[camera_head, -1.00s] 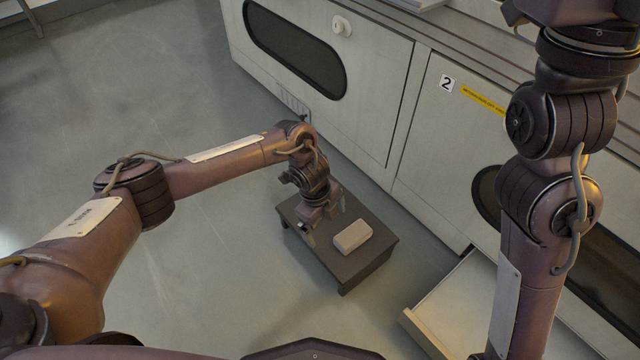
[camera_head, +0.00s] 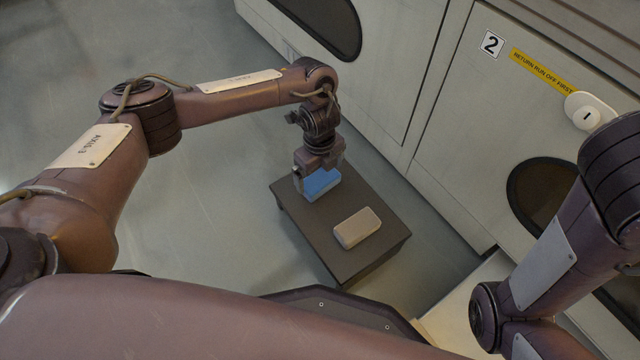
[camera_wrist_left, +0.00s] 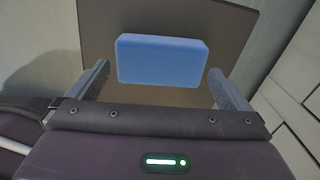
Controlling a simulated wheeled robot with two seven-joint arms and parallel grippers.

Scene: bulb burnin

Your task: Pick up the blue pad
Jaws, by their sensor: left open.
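The blue pad (camera_head: 322,184) is at the far left end of a low dark stool (camera_head: 370,265) in the head view. My left gripper (camera_head: 317,180) points down over it, with its fingers open and the pad between or just below them. In the left wrist view, the whole blue pad (camera_wrist_left: 162,60) shows between the two open fingers (camera_wrist_left: 158,75), with a gap on each side. I cannot tell whether the pad touches the stool. My right arm shows at the right, but its gripper is out of view.
A beige block (camera_head: 357,228) lies on the same stool, nearer to me than the pad. White cabinets (camera_head: 470,130) stand behind and to the right. A pale open drawer (camera_head: 450,318) is at the lower right. The grey floor (camera_head: 225,210) left of the stool is clear.

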